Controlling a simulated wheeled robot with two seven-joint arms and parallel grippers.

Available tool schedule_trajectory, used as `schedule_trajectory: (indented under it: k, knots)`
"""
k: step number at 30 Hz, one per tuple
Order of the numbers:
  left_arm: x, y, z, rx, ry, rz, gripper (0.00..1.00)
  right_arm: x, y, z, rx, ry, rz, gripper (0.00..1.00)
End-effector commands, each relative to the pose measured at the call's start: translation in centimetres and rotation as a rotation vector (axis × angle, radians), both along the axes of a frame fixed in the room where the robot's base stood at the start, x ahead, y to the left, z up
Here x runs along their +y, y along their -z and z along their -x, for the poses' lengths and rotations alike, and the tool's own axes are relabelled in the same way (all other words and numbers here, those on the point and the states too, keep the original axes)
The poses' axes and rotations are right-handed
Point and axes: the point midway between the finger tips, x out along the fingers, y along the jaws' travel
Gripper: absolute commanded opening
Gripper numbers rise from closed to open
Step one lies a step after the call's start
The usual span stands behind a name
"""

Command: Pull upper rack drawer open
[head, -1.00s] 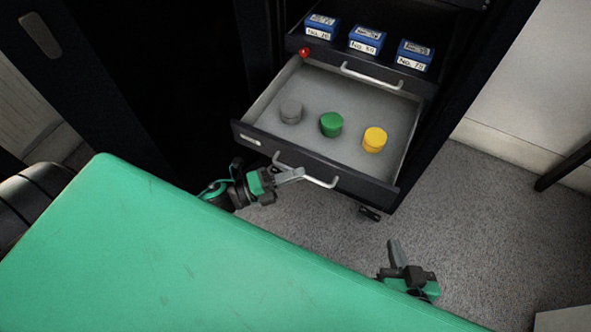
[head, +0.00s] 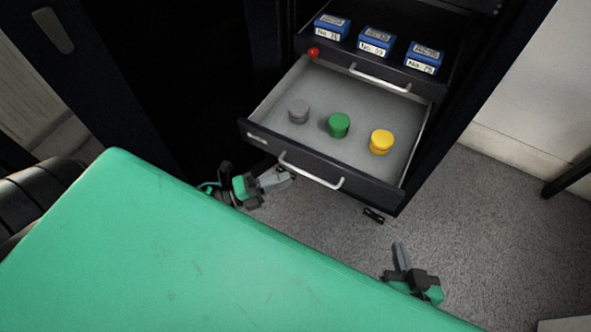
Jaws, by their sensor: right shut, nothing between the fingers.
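The dark rack holds a lower drawer (head: 267,134) that stands pulled out, with a grey, a green (head: 339,125) and a yellow round piece inside. Its silver handle (head: 312,174) is on the front. Above it is an upper front panel (head: 340,66) with its own silver handle (head: 380,78); I cannot tell whether it is pulled out a little. My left gripper (head: 284,178) is just below the left end of the lower handle and looks clear of it; its jaw opening is unclear. My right gripper (head: 402,255) is shut and empty, right of the green table edge.
Blue numbered boxes (head: 376,42) stand in a row behind the upper front panel. The green tabletop (head: 160,240) fills the lower left and is bare. Open carpet lies right of the rack.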

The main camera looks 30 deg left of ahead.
Motion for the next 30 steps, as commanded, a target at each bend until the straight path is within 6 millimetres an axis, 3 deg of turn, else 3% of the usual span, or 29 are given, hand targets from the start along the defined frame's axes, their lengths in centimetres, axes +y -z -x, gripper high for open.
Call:
schedule_trajectory:
  k: [6, 12, 30]
  knots:
    - [3.7, 0.8, 3.4, 0.005, 0.000, -0.002, 0.32, -0.5, 0.1, 0.0, 0.025, 0.003, 0.021, 0.00]
    - [5.8, 1.1, 5.4, 0.001, 0.000, -0.001, 0.32, -0.7, 0.2, 0.0, 0.045, 0.002, 0.032, 0.00]
    - [6.5, 1.2, 6.0, 0.000, 0.001, 0.000, 0.32, -0.7, 0.2, 0.0, 0.050, 0.002, 0.034, 0.00]
